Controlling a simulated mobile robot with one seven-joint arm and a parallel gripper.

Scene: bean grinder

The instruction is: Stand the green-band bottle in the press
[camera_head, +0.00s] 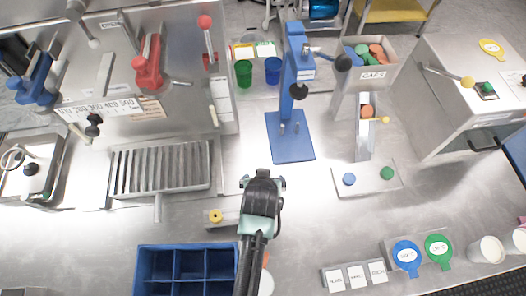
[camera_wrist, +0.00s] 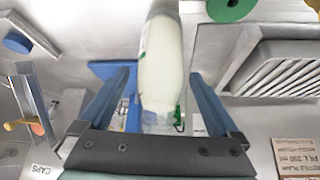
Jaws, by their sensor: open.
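A pale whitish bottle (camera_wrist: 160,65) shows in the wrist view, lying along the picture between the two blue fingers of my gripper (camera_wrist: 160,80). The fingers are spread, with a visible gap at each side of the bottle. Small green marks show along its edge; I cannot make out a full band. In the head view my gripper (camera_head: 262,182) is over the steel table, in front of the blue press (camera_head: 291,138), and hides the bottle. The press has a flat base, a column and a side lever. Its base also shows behind the bottle in the wrist view (camera_wrist: 108,69).
A slatted drain tray (camera_head: 160,170) is left of my gripper. The CAPS dispenser (camera_head: 372,76) stands right of the press. A blue divided crate (camera_head: 186,246) is front left. Green (camera_head: 243,74) and blue (camera_head: 273,71) cups stand behind.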

